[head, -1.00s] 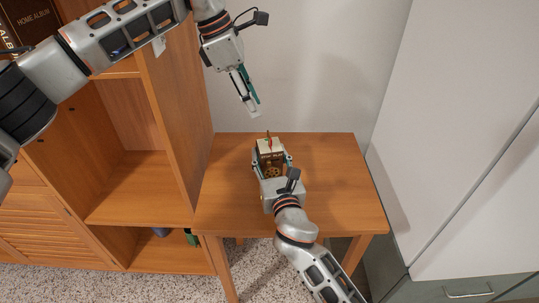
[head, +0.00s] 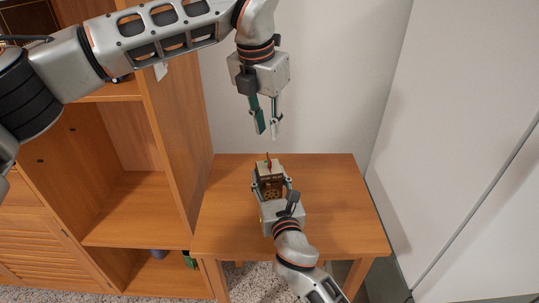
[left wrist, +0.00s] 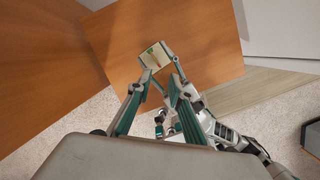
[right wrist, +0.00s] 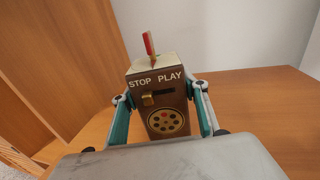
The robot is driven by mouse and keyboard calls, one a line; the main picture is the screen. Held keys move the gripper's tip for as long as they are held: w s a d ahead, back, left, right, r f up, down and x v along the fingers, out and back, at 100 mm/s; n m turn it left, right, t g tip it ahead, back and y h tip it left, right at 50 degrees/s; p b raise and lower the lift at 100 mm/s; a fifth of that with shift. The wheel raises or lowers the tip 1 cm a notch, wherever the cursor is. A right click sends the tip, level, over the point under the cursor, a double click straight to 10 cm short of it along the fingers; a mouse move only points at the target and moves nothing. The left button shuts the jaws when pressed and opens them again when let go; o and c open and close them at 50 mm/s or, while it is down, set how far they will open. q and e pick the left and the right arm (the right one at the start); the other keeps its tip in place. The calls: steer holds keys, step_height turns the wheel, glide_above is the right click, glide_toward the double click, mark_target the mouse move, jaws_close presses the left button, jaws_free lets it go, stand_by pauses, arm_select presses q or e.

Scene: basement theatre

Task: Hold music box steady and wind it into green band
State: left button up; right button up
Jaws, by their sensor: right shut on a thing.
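The music box (head: 268,183) stands upright on the small wooden table. It is brown with a pale top and a thin red upright piece (right wrist: 150,44) on top. The right wrist view shows its STOP PLAY lettering, a brass slider (right wrist: 148,100) under STOP and a round holed disc (right wrist: 166,122). My right gripper (right wrist: 162,103) is shut on the box, one finger on each side. My left gripper (head: 267,132) is open and empty, fingers pointing down, above the box and apart from it.
The wooden table (head: 340,210) is otherwise clear. A wooden shelf unit (head: 175,120) stands close on its left, a white wall behind and a tall white cabinet (head: 460,130) on the right.

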mark_target(269, 157)
arm_select(q)
steer(key=w+f+n, duration=0.1)
steer(key=f+n, duration=0.2)
steer(key=f+n+t+y, duration=0.1)
steer(key=f+n, duration=0.2)
steer(key=f, duration=0.1)
steer(key=w+f+n+t+y, duration=0.1)
steer(key=f+n, duration=0.2)
steer(key=shift+w+d+f, duration=0.2)
steer(key=shift+w+f, duration=0.1)
steer(key=shift+w, duration=0.05)
stand_by(0.4)
jaws_close()
